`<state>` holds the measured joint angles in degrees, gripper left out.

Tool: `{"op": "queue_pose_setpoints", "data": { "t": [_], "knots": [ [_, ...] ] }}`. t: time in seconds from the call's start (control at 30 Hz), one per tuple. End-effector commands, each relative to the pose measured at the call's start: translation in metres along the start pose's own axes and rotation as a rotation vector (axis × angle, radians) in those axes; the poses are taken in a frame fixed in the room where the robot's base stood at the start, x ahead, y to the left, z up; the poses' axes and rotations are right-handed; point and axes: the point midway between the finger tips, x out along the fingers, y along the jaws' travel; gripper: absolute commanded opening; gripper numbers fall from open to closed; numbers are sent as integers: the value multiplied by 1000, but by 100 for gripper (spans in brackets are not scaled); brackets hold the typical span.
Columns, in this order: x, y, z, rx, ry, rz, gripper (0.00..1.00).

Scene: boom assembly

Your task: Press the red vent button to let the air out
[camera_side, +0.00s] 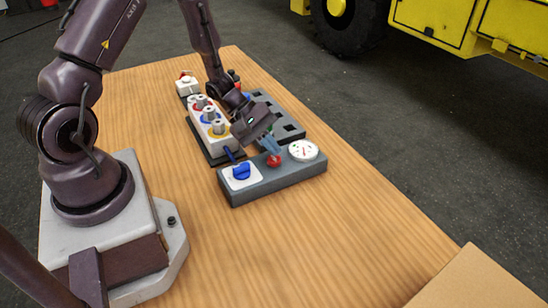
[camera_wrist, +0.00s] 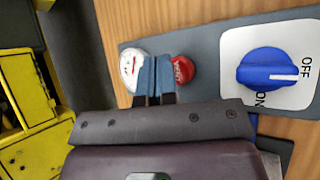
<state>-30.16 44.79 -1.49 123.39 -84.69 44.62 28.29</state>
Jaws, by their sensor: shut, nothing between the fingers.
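The red vent button (camera_side: 274,160) stands on a grey control box (camera_side: 285,180), between a blue knob and a round white gauge. In the wrist view the red button (camera_wrist: 183,71) carries white lettering and shows just right of my fingertips. My gripper (camera_side: 272,146) is shut and empty, with its blue fingers pointing down close to the button. In the wrist view my gripper (camera_wrist: 154,76) has its two fingers together between the gauge and the button. I cannot tell whether the fingertips touch the button.
The blue knob (camera_wrist: 268,68) sits on a white plate marked OFF and ON. The white gauge (camera_side: 303,150) is at the box's right end. Behind are a block with coloured rings (camera_side: 209,122) and a grey slotted tray (camera_side: 285,125).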

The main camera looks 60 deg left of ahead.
Motion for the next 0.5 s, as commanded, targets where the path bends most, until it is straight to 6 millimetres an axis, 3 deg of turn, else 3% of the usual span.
{"op": "queue_pose_setpoints", "data": {
  "t": [0.33,0.5],
  "knots": [
    [-2,2,1,2,0,0,0],
    [-12,10,9,5,1,3,0]
  ]
}}
